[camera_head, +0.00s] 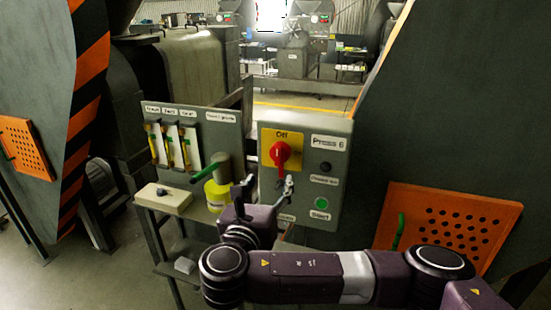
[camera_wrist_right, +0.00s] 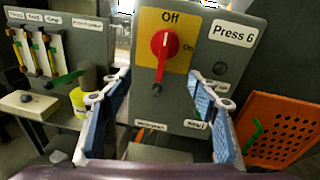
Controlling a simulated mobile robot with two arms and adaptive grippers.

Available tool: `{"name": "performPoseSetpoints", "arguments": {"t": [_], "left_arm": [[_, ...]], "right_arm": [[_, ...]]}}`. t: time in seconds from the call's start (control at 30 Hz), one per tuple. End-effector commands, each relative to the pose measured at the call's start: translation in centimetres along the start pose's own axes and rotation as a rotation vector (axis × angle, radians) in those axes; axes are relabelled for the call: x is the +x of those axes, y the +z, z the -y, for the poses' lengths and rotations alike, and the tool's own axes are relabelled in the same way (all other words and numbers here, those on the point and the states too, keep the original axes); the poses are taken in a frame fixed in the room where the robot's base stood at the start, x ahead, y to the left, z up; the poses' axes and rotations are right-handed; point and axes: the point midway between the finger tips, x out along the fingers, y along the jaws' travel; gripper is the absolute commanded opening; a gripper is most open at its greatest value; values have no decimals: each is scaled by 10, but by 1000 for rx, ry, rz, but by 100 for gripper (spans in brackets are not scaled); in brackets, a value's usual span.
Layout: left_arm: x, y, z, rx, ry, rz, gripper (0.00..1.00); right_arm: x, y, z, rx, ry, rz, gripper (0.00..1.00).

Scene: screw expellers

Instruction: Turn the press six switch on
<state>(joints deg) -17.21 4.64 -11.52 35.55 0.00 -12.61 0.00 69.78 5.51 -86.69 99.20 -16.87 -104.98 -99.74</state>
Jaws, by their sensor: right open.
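The Press 6 panel (camera_head: 330,172) is a grey box. Its red rotary switch (camera_head: 280,154) sits on a yellow plate (camera_head: 293,137) labelled "Off" at the top. In the right wrist view the red switch (camera_wrist_right: 163,52) stands nearly upright beneath "Off", and "On" is printed to its right. My right gripper (camera_head: 264,188) is in front of the panel, just below the switch. In the right wrist view its blue-padded fingers (camera_wrist_right: 158,82) are spread wide, with nothing between them and the switch ahead, apart from both. My left gripper is not in view.
A second grey panel (camera_head: 217,140) with several levers, a green handle (camera_head: 206,170) and a yellow cylinder stands just left. A green button (camera_head: 321,203) is low on the Press 6 panel. An orange perforated plate (camera_head: 480,222) is at right. Large dark machines flank both sides.

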Motion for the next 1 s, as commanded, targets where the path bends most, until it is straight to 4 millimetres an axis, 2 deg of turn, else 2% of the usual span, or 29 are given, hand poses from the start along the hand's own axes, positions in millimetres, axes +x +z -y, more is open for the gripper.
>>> {"name": "performPoseSetpoints", "arguments": {"t": [0.03, 0.2, 0.63, 0.8, 1.0], "left_arm": [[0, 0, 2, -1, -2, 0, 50], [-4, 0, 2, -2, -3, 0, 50], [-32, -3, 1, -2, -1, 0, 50], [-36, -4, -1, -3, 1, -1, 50], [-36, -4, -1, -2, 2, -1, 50]], "right_arm": [[2, 10, 2, -38, -11, 32, 55], [10, 22, 5, -92, -29, 67, 55], [68, 27, 6, -91, -28, 65, 55], [80, 26, 6, -88, -27, 65, 55], [82, 25, 6, -88, -25, 65, 55]]}}
